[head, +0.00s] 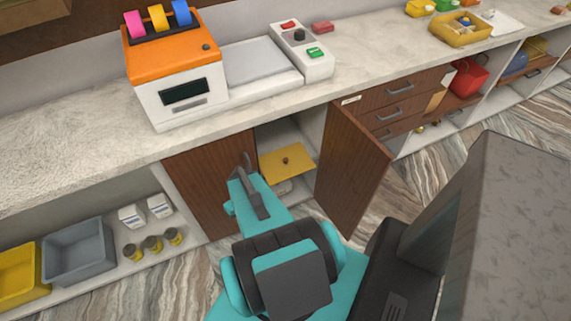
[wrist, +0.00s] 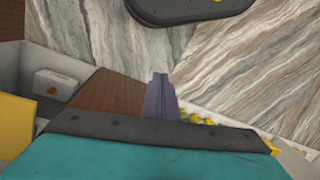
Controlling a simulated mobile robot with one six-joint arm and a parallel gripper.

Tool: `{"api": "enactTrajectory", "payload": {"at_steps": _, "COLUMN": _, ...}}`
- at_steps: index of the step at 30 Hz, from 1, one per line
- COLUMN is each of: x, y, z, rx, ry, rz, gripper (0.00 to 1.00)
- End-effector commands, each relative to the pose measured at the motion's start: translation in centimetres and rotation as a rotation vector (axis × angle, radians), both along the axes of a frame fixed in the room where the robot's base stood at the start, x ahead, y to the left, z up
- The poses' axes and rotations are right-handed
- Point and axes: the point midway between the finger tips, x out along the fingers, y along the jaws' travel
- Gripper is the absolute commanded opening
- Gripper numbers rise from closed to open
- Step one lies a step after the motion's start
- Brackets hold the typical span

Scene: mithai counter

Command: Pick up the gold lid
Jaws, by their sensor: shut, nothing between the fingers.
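In the wrist view my shut grey fingers (wrist: 160,95) point up over the floor. A yellow surface (wrist: 14,125) shows at the left edge there; I cannot tell whether it is the lid.
The open wooden door (head: 352,170) stands right of the cabinet opening; a closed brown panel (head: 210,180) is on the left. An orange-topped machine (head: 175,70) and a white scale (head: 262,66) stand on the counter above. Grey bin (head: 78,250) sits on the lower left shelf.

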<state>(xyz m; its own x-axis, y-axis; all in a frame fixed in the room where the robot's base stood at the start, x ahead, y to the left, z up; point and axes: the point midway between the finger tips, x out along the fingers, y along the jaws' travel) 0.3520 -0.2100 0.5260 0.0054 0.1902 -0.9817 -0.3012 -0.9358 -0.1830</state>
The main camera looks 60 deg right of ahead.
Motion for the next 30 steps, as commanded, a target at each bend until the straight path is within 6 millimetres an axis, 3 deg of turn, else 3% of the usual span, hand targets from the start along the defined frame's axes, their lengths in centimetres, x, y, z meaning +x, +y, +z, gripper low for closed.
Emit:
{"api": "enactTrajectory", "payload": {"at_steps": 3, "x": 0.3, "y": 2.8, "z": -0.4, "rx": 0.014, "ry": 0.044, "rz": 0.042, "gripper": 0.00}}
{"api": "enactTrajectory", "payload": {"at_steps": 15, "x": -0.4, "y": 10.8, "z": -1.3, "rx": 0.022, "ry": 0.200, "rz": 0.161, "gripper": 0.00}}
{"api": "enactTrajectory", "payload": {"at_steps": 30, "x": -3.6, "y": 18.6, "z": -1.8, "rx": -0.052, "ry": 0.392, "rz": 0.304, "gripper": 0.00}}
